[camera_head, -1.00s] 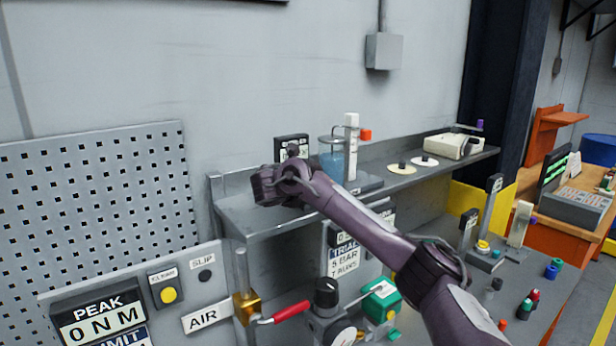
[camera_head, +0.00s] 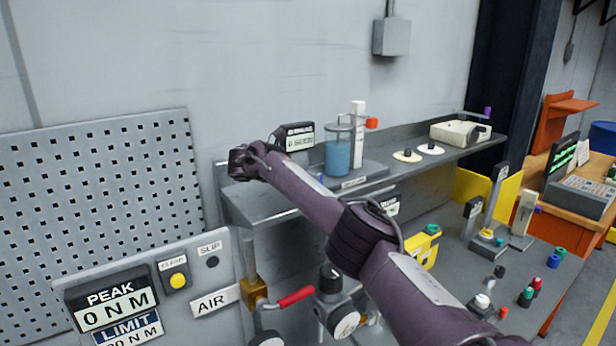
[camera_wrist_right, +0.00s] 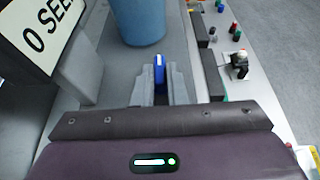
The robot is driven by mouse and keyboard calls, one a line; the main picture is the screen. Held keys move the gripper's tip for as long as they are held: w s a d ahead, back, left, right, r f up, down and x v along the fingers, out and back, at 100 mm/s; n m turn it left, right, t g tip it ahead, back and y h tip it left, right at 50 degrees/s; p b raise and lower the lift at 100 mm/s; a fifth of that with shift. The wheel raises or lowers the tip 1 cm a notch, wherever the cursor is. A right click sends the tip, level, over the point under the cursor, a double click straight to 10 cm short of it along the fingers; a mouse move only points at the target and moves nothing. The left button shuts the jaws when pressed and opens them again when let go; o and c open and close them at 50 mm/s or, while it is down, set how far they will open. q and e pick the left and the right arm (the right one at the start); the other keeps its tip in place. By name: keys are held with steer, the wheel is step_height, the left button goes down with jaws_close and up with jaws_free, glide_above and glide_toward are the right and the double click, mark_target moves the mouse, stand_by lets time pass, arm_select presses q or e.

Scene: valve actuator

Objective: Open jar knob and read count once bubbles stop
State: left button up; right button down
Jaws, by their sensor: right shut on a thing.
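The jar (camera_head: 338,155) of blue liquid stands upright on a grey base on the shelf. Its lower part also shows in the wrist view (camera_wrist_right: 138,22), just beyond my fingers. My right gripper (camera_wrist_right: 158,88) is shut on a small blue knob (camera_wrist_right: 159,68), low and near the jar. In the head view my right wrist is over the shelf's left end; the fingertips are hidden there. A counter display (camera_head: 299,136) stands left of the jar; in the wrist view it shows a 0 (camera_wrist_right: 38,42). Bubbles cannot be made out. My left gripper is not in view.
A white column with a red-orange knob (camera_head: 371,123) stands right of the jar. Two discs (camera_head: 407,156) and a cream device (camera_head: 460,132) sit farther along the shelf (camera_head: 262,206). Below are a red-handled valve (camera_head: 296,297), gauges and bench fittings. A perforated panel (camera_head: 90,200) is at left.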

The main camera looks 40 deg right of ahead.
stand_by(0.4)
steer(key=c, duration=1.5)
jaws_free()
steer(key=shift+o, duration=0.2)
steer(key=b+v, duration=0.4)
steer(key=v, duration=0.3)
steer(key=shift+a, duration=0.15)
steer(key=shift+a+r, duration=0.2)
steer(key=shift+d, duration=0.1)
